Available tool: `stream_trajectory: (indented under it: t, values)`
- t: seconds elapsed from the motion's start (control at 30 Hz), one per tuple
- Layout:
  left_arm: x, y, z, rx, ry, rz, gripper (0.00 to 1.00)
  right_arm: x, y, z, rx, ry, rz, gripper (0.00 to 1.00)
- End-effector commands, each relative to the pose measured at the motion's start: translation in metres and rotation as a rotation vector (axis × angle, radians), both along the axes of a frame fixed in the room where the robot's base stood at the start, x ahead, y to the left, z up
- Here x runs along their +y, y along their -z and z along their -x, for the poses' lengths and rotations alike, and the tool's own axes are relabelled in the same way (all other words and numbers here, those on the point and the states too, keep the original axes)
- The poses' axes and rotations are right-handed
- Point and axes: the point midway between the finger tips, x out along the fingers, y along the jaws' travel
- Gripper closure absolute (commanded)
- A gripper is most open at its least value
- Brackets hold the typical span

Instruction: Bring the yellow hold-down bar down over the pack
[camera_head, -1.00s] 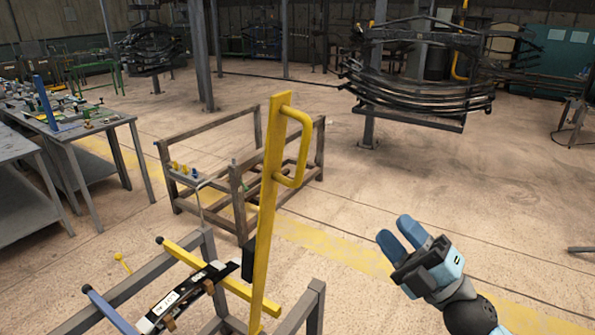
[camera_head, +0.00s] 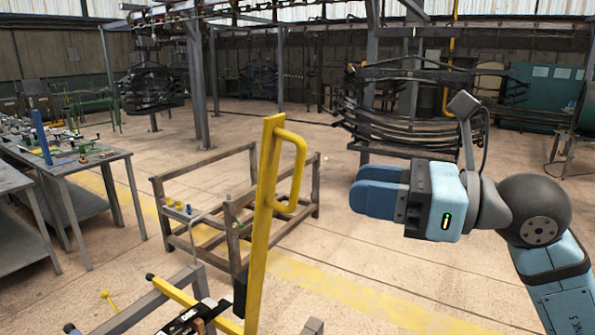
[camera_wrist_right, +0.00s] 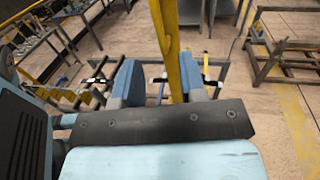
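The yellow hold-down bar (camera_head: 262,215) stands raised and nearly upright in the head view, with a yellow loop handle (camera_head: 298,170) on its right side. Its lower end runs out of the picture. Part of the pack, a dark strip with a white label (camera_head: 190,320), shows at the bottom edge beside it; the rest is cut off. My right gripper (camera_head: 362,190) is to the right of the handle, fingers pointing left, apart from it. In the right wrist view the gripper (camera_wrist_right: 160,85) is open, and the bar (camera_wrist_right: 165,30) shows beyond and between its fingers. My left gripper is not in view.
A grey frame (camera_head: 140,310) with yellow and blue black-tipped levers surrounds the pack. A brown metal stand (camera_head: 205,240) is behind the bar. Worktables (camera_head: 85,165) line the left. Hanging spring racks (camera_head: 400,120) stand farther back.

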Motion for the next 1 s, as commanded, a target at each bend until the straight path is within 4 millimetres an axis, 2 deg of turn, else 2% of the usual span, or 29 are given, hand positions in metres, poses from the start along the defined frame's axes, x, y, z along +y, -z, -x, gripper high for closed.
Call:
stream_trajectory:
  t: [0.03,0.2,0.4,0.6,0.87,1.0]
  values:
    - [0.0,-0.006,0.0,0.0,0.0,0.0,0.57,0.011,-0.004,-0.004,0.001,-0.005,-0.002,0.62]
    - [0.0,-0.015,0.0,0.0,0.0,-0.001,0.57,0.044,-0.003,-0.02,0.002,-0.004,-0.002,0.62]
    - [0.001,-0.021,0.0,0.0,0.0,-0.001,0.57,0.071,-0.002,-0.033,0.001,-0.002,-0.002,0.62]
    - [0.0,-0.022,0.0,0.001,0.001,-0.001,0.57,0.083,0.0,-0.038,0.0,-0.001,-0.001,0.62]
    - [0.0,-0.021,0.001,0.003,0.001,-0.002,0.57,0.083,0.0,-0.038,0.0,-0.001,-0.001,0.62]
    - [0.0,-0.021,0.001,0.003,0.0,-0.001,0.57,0.083,0.0,-0.038,0.0,-0.001,-0.001,0.92]
